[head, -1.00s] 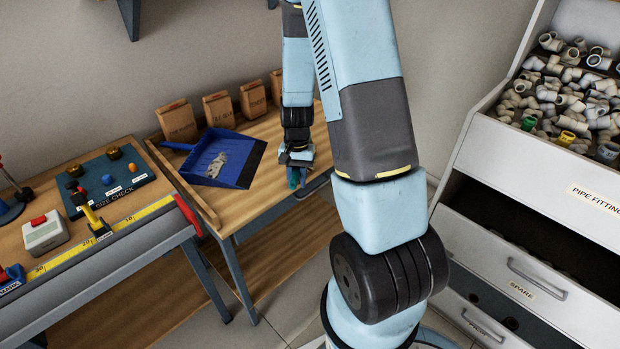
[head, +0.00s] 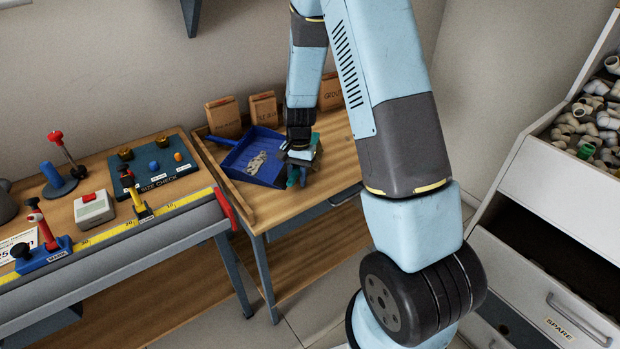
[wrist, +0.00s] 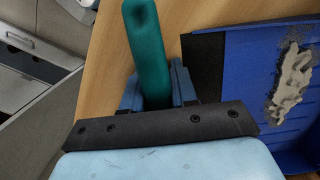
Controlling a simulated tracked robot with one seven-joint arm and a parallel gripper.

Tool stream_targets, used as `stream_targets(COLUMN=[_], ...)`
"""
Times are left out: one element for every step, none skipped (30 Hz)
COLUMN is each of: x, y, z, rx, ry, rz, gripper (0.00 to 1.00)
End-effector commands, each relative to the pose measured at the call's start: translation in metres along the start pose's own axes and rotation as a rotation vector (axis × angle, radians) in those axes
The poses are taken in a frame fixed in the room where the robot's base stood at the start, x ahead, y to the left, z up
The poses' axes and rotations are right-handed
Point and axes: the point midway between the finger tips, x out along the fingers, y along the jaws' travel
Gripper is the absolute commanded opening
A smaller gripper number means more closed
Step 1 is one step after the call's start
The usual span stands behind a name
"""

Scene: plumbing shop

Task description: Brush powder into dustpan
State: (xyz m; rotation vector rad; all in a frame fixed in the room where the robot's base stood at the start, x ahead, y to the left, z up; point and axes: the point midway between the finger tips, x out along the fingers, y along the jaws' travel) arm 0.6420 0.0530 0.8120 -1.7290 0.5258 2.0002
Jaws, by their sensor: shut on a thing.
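The blue dustpan (head: 238,158) lies on the wooden bench, its handle pointing to the back left. A patch of grey powder (head: 262,164) lies on its floor; the powder also shows in the wrist view (wrist: 292,78), beyond the pan's dark front lip (wrist: 203,65). My gripper (head: 298,168) is low over the bench, just right of the dustpan's front edge. In the wrist view my gripper (wrist: 157,88) is shut on the teal brush handle (wrist: 147,45). The brush's bristles are hidden, so I cannot tell whether they touch the bench.
Several brown paper bags (head: 224,117) stand along the back of the bench. A raised wooden edge runs along its left side. On the left, another bench holds the size check board (head: 160,170) and a yellow ruler (head: 180,205). A pipe-fittings bin (head: 540,175) stands at right.

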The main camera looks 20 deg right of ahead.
Motion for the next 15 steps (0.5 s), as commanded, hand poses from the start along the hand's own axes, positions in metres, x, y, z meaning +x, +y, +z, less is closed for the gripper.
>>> stream_targets(x=[0.0, 0.0, 0.0, 0.0, 0.0, 0.0, 0.0, 0.0, 0.0, -0.001, -0.001, -0.002, -0.002, -0.003, -0.003], y=[-0.006, -0.01, -0.015, -0.018, -0.022, -0.026, -0.03, -0.033, -0.038, -0.041, -0.044, -0.049, -0.052, -0.056, -0.06], z=[0.0, 0.0, 0.0, 0.0, 0.0, 0.0, 0.001, 0.001, 0.001, 0.001, 0.001, 0.001, 0.001, 0.001, 0.001], rx=[-0.003, -0.004, -0.004, -0.004, -0.003, -0.003, -0.004, -0.005, -0.005, -0.005, -0.004, -0.005, -0.005, -0.006, -0.005], ry=[0.0, 0.0, 0.0, 0.0, 0.0, 0.0, 0.0, 0.0, 0.001, 0.0, 0.0, -0.001, 0.0, 0.0, 0.0], rz=[0.0, 0.0, 0.0, 0.0, -0.001, -0.001, -0.001, -0.001, -0.001, -0.001, -0.001, -0.001, -0.001, -0.001, -0.002], gripper=[0.0, 0.0, 0.0, 0.0, 0.0, 0.0, 0.0, 0.0, 0.0, 0.0, 0.0, 0.0, 0.0, 0.0, 0.0])
